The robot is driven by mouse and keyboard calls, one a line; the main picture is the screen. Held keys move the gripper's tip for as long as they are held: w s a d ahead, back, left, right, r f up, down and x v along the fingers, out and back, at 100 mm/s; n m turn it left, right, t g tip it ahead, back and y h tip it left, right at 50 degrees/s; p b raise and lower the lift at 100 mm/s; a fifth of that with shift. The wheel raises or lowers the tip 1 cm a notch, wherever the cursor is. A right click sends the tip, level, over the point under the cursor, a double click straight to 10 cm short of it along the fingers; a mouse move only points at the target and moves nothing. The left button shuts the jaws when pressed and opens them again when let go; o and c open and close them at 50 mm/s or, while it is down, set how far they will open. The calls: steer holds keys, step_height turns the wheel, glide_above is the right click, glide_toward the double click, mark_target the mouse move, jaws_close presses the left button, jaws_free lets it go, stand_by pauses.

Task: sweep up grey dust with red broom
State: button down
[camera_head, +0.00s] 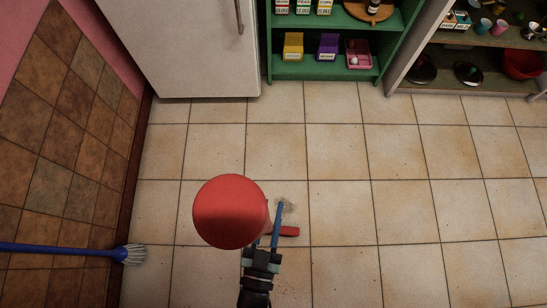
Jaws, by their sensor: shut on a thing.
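My gripper (268,232), with blue fingers, is low in the middle of the head view, over the tiled floor. It is shut on the red broom (231,211). A large round red part of the broom fills the view left of the fingers and hides part of them. A short red piece (286,231) shows just right of the fingers; how it joins the round part is hidden. Grey dust (288,206) lies on the floor just beyond and right of the fingertips. Some of it may be covered by the fingers. The broom's bristles cannot be made out.
A blue broom (60,250) with pale bristles lies across the left side by the brown tiled wall. A white fridge (185,45) stands at the back. A green shelf (320,72) and an open pot shelf (455,80) stand right of it. The floor at right is clear.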

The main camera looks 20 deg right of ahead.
steer(key=shift+v, duration=0.8)
steer(key=shift+w, duration=0.15)
steer(key=w+a+b+x, duration=0.1)
steer(key=a+b+x, duration=0.1)
steer(key=x, duration=1.4)
steer(key=w+a+b+x, duration=0.2)
steer(key=a+b+x, duration=0.1)
steer(key=x, duration=1.2)
steer(key=shift+w+a+b, duration=0.15)
steer(key=shift+w+b, duration=0.1)
steer(key=shift+b, duration=0.4)
steer(key=shift+f, duration=0.1)
